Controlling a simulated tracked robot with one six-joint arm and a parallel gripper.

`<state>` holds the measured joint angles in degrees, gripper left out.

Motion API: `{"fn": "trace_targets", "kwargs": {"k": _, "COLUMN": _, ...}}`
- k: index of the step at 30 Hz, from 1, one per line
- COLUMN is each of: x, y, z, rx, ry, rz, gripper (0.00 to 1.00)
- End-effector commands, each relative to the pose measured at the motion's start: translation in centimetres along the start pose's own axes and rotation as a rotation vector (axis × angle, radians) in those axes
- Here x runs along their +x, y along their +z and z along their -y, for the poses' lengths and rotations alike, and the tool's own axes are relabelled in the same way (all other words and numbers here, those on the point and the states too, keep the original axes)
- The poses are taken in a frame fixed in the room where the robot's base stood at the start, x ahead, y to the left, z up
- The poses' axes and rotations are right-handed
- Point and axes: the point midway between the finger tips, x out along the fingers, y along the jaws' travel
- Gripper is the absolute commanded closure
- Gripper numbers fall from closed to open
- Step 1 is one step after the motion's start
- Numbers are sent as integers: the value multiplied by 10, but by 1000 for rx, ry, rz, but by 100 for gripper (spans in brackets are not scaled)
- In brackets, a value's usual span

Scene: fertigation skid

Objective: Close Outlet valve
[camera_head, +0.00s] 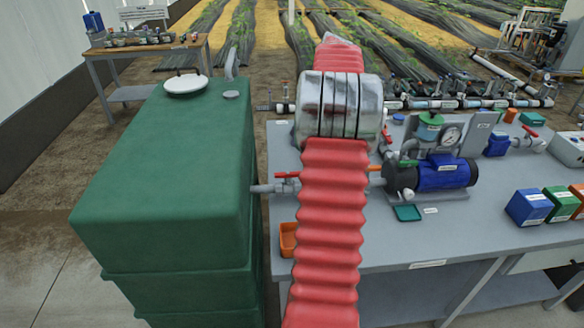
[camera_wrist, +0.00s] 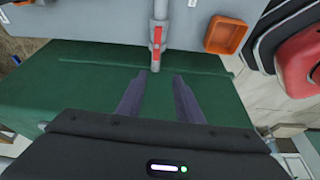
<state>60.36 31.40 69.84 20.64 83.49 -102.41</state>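A small valve with a red lever (camera_head: 287,174) sits on the grey pipe between the green tank (camera_head: 175,170) and the pump. In the wrist view the red lever (camera_wrist: 157,38) lies along the pipe (camera_wrist: 160,12), in line with it. My gripper (camera_wrist: 160,77) is open and empty over the green tank top, its two dark fingers pointing toward the pipe end, with the lever beyond the tips. No contact shows. In the head view my red arm hides the gripper and part of the pipe. I cannot read a label naming the outlet valve.
The blue pump (camera_head: 445,174) and gauge (camera_head: 452,134) stand on the grey bench. An orange tray (camera_wrist: 226,36) is beside the pipe. Another red-levered valve (camera_head: 529,132) is farther right. Several coloured boxes (camera_head: 529,207) stand at the bench's right.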

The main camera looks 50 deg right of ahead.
Motion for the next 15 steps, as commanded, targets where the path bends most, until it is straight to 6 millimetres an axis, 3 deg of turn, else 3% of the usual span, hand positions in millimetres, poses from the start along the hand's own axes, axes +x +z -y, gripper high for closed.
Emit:
{"fn": "trace_targets", "kwargs": {"k": 3, "x": 2, "y": 27, "z": -10, "rx": -24, "ry": -2, "rz": -18, "gripper": 67}}
{"fn": "trace_targets", "kwargs": {"k": 6, "x": 2, "y": 37, "z": -13, "rx": -39, "ry": -3, "rz": -26, "gripper": 67}}
{"fn": "trace_targets", "kwargs": {"k": 15, "x": 2, "y": 39, "z": -14, "rx": -45, "ry": -4, "rz": -28, "gripper": 67}}
